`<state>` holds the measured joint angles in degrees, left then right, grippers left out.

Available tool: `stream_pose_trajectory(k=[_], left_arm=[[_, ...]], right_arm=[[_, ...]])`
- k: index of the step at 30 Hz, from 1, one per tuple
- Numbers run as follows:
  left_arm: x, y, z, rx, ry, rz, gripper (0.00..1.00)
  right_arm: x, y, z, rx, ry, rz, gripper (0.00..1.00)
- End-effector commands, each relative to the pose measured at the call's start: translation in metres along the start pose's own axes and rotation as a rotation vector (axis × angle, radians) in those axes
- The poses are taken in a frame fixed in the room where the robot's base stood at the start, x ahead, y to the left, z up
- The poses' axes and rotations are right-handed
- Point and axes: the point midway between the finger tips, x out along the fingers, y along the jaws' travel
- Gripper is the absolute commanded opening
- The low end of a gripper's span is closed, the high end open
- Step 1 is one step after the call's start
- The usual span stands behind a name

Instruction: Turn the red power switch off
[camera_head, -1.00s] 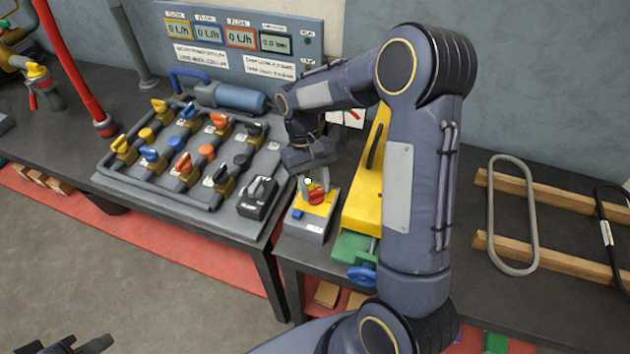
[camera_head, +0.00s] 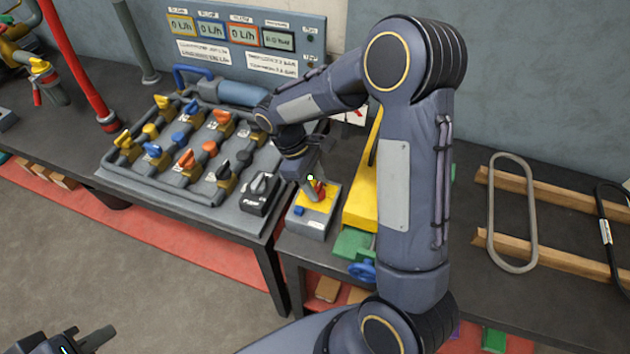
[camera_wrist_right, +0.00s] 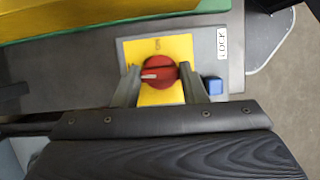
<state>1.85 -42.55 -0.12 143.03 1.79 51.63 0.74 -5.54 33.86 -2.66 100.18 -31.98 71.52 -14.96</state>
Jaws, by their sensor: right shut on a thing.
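The red power switch (camera_wrist_right: 158,72) is a round red knob on a yellow plate (camera_wrist_right: 160,97) on a grey box. Its white mark points left in the right wrist view, and small lettering stands above it on the plate. In the head view the switch (camera_head: 319,190) is partly hidden by my right gripper (camera_head: 313,187). My right gripper (camera_wrist_right: 158,88) has one finger on each side of the knob and is shut on it. My left gripper (camera_head: 88,340) is at the bottom left, away from the switch; its opening is unclear.
A blue button (camera_wrist_right: 212,86) and a "LOCK" label sit right of the switch in the wrist view. A valve board (camera_head: 190,150) stands left of the box, with a black switch (camera_head: 262,190) close by. A yellow case (camera_head: 358,205) is right of it.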

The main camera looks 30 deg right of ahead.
Motion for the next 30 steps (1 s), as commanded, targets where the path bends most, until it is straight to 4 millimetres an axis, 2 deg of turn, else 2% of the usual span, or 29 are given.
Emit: stream_pose_trajectory(k=[19,20,24,30], left_arm=[[-0.0002,0.0001,-0.0001,0.000,0.000,0.000,0.23],[-0.0002,0.0001,-0.0001,0.000,0.000,0.000,0.23],[-0.0002,0.0001,-0.0001,0.000,0.000,0.000,0.23],[-0.0002,0.0001,-0.0001,0.000,0.000,0.000,0.23]], right_arm=[[-0.0013,0.0002,-0.0010,-0.047,0.005,0.022,0.15],[-0.0013,0.0001,-0.0010,-0.047,0.005,0.022,0.41],[-0.0010,-0.0001,-0.0007,-0.046,0.003,0.021,0.59],[-0.0005,-0.0002,-0.0004,-0.045,0.002,0.020,0.60]])
